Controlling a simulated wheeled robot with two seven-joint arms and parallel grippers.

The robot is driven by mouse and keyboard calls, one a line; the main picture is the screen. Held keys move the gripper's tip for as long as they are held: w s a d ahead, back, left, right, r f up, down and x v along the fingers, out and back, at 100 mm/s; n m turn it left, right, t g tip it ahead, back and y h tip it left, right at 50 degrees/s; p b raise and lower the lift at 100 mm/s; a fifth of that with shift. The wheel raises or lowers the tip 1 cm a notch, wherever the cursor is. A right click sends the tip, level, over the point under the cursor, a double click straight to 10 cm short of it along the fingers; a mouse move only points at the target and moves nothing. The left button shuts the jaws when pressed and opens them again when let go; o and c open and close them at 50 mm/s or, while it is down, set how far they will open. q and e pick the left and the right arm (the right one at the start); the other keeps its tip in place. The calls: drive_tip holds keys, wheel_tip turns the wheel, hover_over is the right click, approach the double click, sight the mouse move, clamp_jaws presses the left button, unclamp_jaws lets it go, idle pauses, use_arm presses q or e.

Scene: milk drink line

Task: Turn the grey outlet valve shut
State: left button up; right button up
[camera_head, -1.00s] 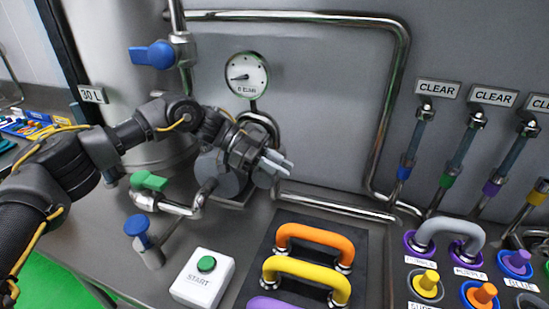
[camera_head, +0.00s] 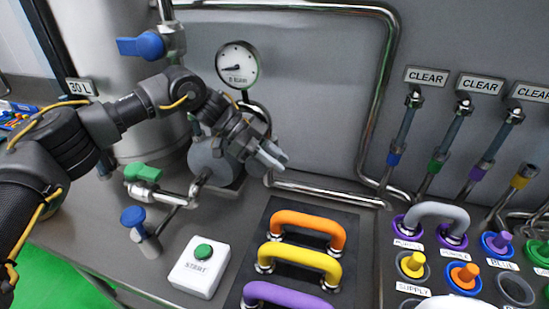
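I cannot make out a grey valve handle in this view; it may be hidden behind my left arm or outside the picture. The valves I see are a blue-handled valve (camera_head: 140,46) on the upright pipe at the tank and a green-handled valve (camera_head: 143,173) on the low pipe. My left gripper (camera_head: 271,155) hangs in front of the grey pump (camera_head: 207,162), below the gauge, its pale fingertips pointing down to the right. The tips lie close together, and nothing shows between them. I cannot tell whether they are fully shut. My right gripper is not in view.
A round gauge (camera_head: 237,65) stands above the pump. A blue knob (camera_head: 134,216), a white START box (camera_head: 200,267) and a dark plate with orange (camera_head: 309,225), yellow and purple handles are in front. A grey hose (camera_head: 437,212) bridges two purple ports at right.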

use_arm(q)
drive_tip(key=shift+o, duration=1.4)
drive_tip(key=shift+a, duration=0.1)
